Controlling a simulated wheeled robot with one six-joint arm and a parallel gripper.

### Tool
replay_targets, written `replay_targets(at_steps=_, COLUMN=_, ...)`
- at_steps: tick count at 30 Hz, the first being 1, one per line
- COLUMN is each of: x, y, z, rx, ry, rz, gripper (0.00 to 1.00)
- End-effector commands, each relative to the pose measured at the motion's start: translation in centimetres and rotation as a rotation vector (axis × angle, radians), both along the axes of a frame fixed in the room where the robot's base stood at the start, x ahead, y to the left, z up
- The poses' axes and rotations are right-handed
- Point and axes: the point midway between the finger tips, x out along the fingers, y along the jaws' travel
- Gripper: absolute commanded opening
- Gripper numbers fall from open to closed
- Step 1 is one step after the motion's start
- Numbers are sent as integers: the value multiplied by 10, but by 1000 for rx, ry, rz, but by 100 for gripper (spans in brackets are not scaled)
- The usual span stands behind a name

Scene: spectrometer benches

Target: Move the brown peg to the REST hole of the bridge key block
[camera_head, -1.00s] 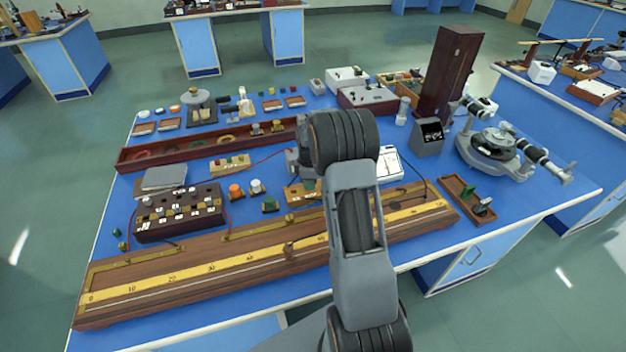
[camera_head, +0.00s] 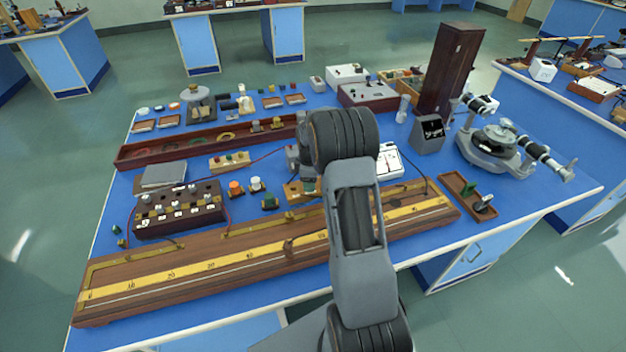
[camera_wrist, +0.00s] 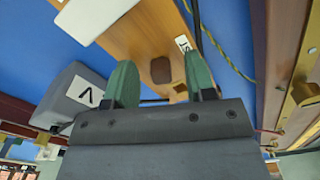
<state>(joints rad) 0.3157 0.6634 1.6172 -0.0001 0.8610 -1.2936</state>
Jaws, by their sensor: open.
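My gripper (camera_wrist: 161,78) is open, its two green fingertips apart above the bridge key block. The light wooden bridge key block (camera_wrist: 138,34) lies below the fingers in the wrist view, with a partly readable white label ending in "ST" beside the right fingertip. The brown peg (camera_wrist: 160,70) appears as a rounded dark brown shape on the block, between the fingertips; contact cannot be told. In the head view the block (camera_head: 291,191) is behind the long metre bridge, partly covered by my arm. The peg is not distinguishable there.
The metre bridge (camera_head: 190,278) spans the bench front. A dark resistance box (camera_head: 180,222) stands left, and a grey meter (camera_wrist: 72,93) is close on the gripper's left in the wrist view. A white-faced meter (camera_head: 390,160) is right of my arm. A cable passes near the block.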

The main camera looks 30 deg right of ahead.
Motion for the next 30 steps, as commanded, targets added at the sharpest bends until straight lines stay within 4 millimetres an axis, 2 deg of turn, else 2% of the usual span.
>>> replay_targets(at_steps=4, x=0, y=0, z=3, rx=-1, ry=-1, rz=0, gripper=50)
replay_targets(at_steps=8, x=1, y=0, z=17, rx=-1, ry=-4, rz=0, gripper=50)
replay_targets(at_steps=21, x=-1, y=0, z=102, rx=-1, ry=-4, rz=0, gripper=50)
replay_targets(at_steps=25, x=-1, y=0, z=121, rx=-1, ry=-3, rz=0, gripper=50)
replay_targets(at_steps=30, x=-2, y=0, z=134, rx=-1, ry=-1, rz=0, gripper=50)
